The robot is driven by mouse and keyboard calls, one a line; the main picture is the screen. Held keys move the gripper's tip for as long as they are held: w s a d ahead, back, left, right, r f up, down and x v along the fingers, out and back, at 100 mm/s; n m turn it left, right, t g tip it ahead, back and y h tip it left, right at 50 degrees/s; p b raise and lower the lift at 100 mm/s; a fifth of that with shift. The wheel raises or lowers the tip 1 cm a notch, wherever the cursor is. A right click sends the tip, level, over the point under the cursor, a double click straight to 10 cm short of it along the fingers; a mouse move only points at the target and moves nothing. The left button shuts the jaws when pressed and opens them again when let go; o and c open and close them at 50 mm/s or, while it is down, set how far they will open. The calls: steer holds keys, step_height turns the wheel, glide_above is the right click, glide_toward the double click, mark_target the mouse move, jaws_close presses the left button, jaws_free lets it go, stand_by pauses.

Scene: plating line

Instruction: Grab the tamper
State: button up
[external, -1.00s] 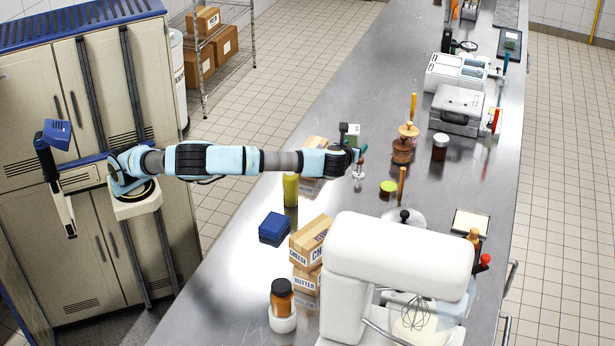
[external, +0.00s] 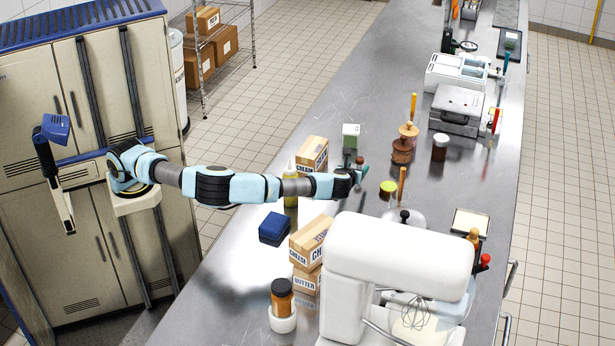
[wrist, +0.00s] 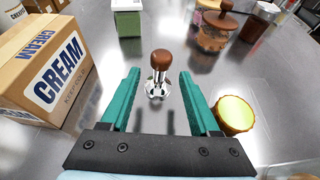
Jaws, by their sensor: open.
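The tamper has a brown rounded handle and a shiny metal base. In the wrist view the tamper (wrist: 162,60) stands upright on the steel counter, just ahead of and between my two green fingers. My gripper (external: 362,174) is open and empty, with a finger on either side of the tamper's line and no visible contact. In the external view the tamper is small and partly hidden by my gripper, with its brown top showing just behind the fingers.
A cream box (wrist: 55,75) stands close on the left. A green-and-white box (wrist: 127,22) and a brown grinder (wrist: 214,32) stand behind. A round container with a yellow-green top (wrist: 234,113) is close by my right finger.

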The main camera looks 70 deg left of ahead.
mark_target(359, 165)
steer(key=p+x, duration=0.1)
steer(key=x, duration=0.3)
steer(key=shift+w+a, duration=0.2)
jaws_close()
stand_by(0.3)
